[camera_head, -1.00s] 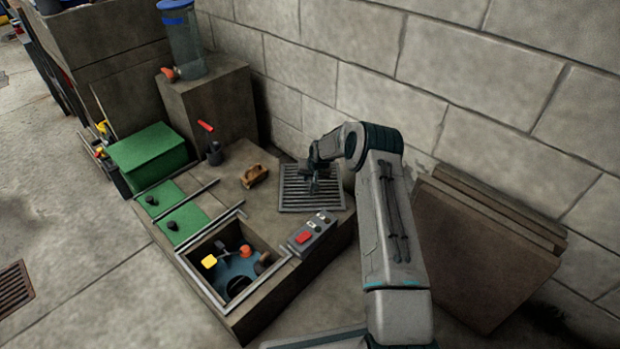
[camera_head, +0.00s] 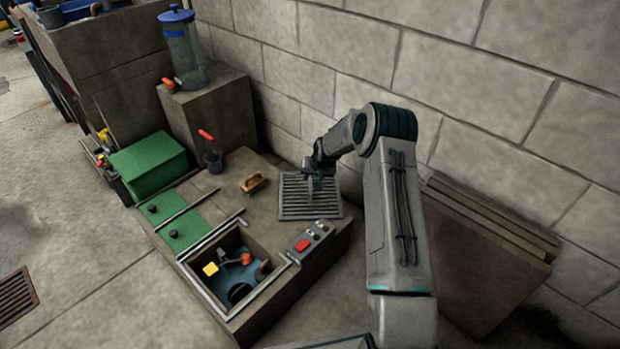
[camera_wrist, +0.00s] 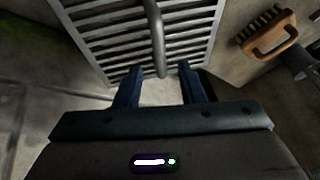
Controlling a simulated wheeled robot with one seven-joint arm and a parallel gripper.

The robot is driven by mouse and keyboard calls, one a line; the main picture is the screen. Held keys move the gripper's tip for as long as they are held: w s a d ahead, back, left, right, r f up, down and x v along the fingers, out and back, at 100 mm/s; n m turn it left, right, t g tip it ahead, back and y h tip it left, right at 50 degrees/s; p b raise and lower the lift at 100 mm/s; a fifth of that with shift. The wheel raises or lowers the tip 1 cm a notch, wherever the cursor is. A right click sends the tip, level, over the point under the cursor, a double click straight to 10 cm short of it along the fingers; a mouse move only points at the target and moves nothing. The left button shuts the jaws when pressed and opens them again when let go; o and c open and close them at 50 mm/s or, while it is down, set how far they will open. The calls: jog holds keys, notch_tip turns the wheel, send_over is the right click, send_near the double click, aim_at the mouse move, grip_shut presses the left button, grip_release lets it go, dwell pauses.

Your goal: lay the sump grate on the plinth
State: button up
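The sump grate (camera_head: 297,208), a grey slatted metal panel with a bar handle, lies flat on the concrete plinth (camera_head: 222,197) near the wall. In the wrist view the grate (camera_wrist: 190,41) fills the top, with its handle (camera_wrist: 157,40) running toward the fingers. My gripper (camera_head: 314,185) is over the grate in the head view. In the wrist view my gripper (camera_wrist: 158,88) has its two blue fingers apart, with the handle's near end between or just beyond them. I cannot tell any contact between fingers and handle.
A wooden brush (camera_head: 254,183) lies left of the grate. A control box with a red button (camera_head: 302,245) sits in front. The open sump pit (camera_head: 238,284) is at the front left, beside green covers (camera_head: 180,233). The block wall stands close behind.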

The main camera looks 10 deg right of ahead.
jog(key=s+a+r+n+g+h, duration=0.1)
jog(key=s+r, duration=0.9)
jog(key=r, duration=0.2)
jog(key=s+a+r+n+g+h, duration=0.1)
jog(key=s+r, duration=0.8)
jog(key=r, duration=0.3)
jog(key=s+r, duration=0.3)
jog(key=s, duration=1)
jog(key=s+a+r+g, duration=0.1)
jog(key=s+r, duration=0.2)
jog(key=s, duration=1)
jog(key=shift+r+g+y+p, duration=0.3)
jog(key=shift+r+p, duration=0.1)
